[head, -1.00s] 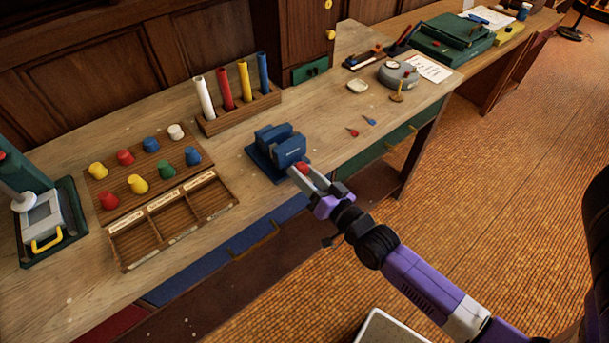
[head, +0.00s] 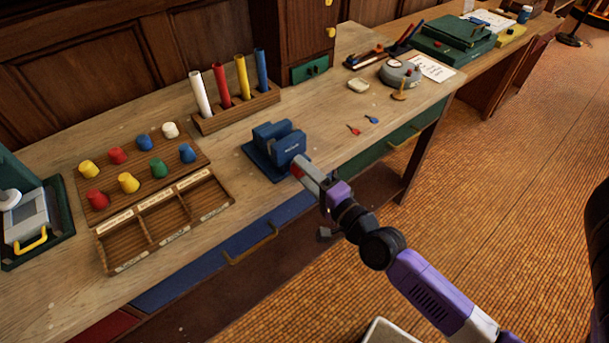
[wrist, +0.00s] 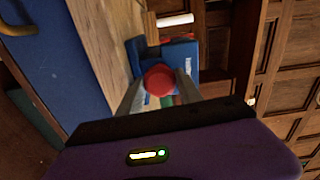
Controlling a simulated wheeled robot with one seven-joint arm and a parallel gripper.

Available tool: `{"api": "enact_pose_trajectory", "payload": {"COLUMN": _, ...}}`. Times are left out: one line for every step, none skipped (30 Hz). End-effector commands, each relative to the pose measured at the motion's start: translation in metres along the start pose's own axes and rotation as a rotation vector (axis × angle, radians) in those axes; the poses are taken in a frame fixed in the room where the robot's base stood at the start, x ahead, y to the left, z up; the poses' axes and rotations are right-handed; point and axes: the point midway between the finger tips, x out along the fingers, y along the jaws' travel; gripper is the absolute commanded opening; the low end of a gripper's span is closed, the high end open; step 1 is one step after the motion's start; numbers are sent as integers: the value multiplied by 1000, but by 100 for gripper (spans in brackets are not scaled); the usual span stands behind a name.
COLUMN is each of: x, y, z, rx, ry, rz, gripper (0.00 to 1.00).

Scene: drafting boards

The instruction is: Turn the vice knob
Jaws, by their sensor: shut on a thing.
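The blue vice (head: 278,148) stands at the front edge of the wooden bench. Its red knob (head: 297,171) faces the bench front and is mostly covered by my fingers in the head view. In the wrist view the round red knob (wrist: 159,79) sits between my two grey fingers, with the blue vice body (wrist: 180,58) behind it. My gripper (head: 303,170) is shut on the knob, one finger on each side of it. It also shows in the wrist view (wrist: 158,90).
A pegboard (head: 157,184) with several coloured knobs and a wooden compartment tray (head: 150,245) lie to the left. A rack (head: 240,110) of coloured tubes stands behind the vice. Small red and blue pins (head: 371,119) lie to the right. Drawers with handles (head: 262,245) are below the bench edge.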

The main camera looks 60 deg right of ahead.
Motion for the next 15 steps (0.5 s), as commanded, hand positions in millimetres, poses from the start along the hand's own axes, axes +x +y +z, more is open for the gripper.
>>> {"api": "enact_pose_trajectory", "payload": {"x": -1, "y": 5, "z": 0, "rx": 45, "ry": 0, "rz": 5, "gripper": 2}}
{"api": "enact_pose_trajectory", "payload": {"x": -1, "y": 5, "z": 0, "rx": 75, "ry": 0, "rz": 5, "gripper": 2}}
{"api": "enact_pose_trajectory", "payload": {"x": -1, "y": 5, "z": 0, "rx": 112, "ry": 0, "rz": 5, "gripper": 2}}
{"api": "enact_pose_trajectory", "payload": {"x": 0, "y": 5, "z": 0, "rx": 142, "ry": 0, "rz": 4, "gripper": 2}}
{"api": "enact_pose_trajectory", "payload": {"x": 0, "y": 4, "z": 0, "rx": 169, "ry": 0, "rz": 4, "gripper": 2}}
{"api": "enact_pose_trajectory", "payload": {"x": 0, "y": 4, "z": 0, "rx": 209, "ry": 0, "rz": 4, "gripper": 2}}
{"api": "enact_pose_trajectory", "payload": {"x": 0, "y": 4, "z": 0, "rx": 236, "ry": 0, "rz": 4, "gripper": 2}}
{"api": "enact_pose_trajectory", "payload": {"x": 0, "y": 4, "z": 0, "rx": 265, "ry": 0, "rz": 4, "gripper": 2}}
{"api": "enact_pose_trajectory", "payload": {"x": 0, "y": 4, "z": 0, "rx": 303, "ry": 1, "rz": 4, "gripper": 2}}
{"api": "enact_pose_trajectory", "payload": {"x": 0, "y": 4, "z": 0, "rx": 331, "ry": 2, "rz": 4, "gripper": 2}}
{"api": "enact_pose_trajectory", "payload": {"x": 0, "y": 4, "z": 0, "rx": 360, "ry": 1, "rz": 4, "gripper": 2}}
{"api": "enact_pose_trajectory", "payload": {"x": 0, "y": 4, "z": 0, "rx": 398, "ry": 1, "rz": 5, "gripper": 2}}
{"api": "enact_pose_trajectory", "payload": {"x": 0, "y": 4, "z": 0, "rx": 426, "ry": 1, "rz": 5, "gripper": 2}}
{"api": "enact_pose_trajectory", "payload": {"x": -1, "y": 4, "z": 0, "rx": 455, "ry": 1, "rz": 4, "gripper": 2}}
{"api": "enact_pose_trajectory", "payload": {"x": -1, "y": 4, "z": 0, "rx": 492, "ry": 1, "rz": 4, "gripper": 2}}
